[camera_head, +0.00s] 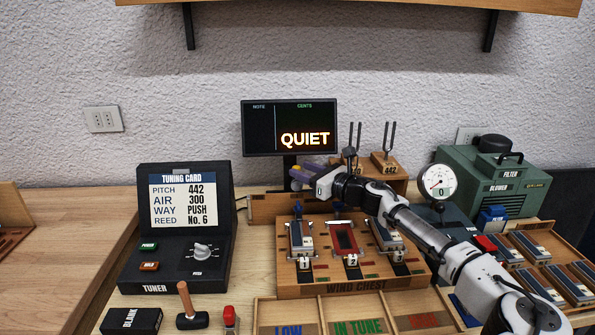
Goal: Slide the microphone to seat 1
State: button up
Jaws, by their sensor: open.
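My gripper (300,178) is at the upper left end of my arm, over the rail behind the wind chest, above and behind seat 1. Its jaws are open; the fingertips are small and partly hidden. I cannot clearly make out the microphone; my gripper and wrist cover part of the wooden rail (266,209). Seat 1 (301,240) is the left place on the wind chest (345,289), with a reed block in it and a label 1 in front. Seat 2 (343,238) is in the middle and shows red. The right seat (389,238) is partly behind my arm.
The screen (289,128) behind reads QUIET. Tuning forks (387,148) stand on blocks behind my arm. A green blower (497,180) and trays of reeds (545,268) are at right.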

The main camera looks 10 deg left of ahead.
jog(key=b+v, duration=0.2)
jog(key=v, duration=0.8)
jog(key=shift+s+d, duration=0.15)
jog(key=shift+d, duration=0.15)
jog(key=shift+r, duration=0.1)
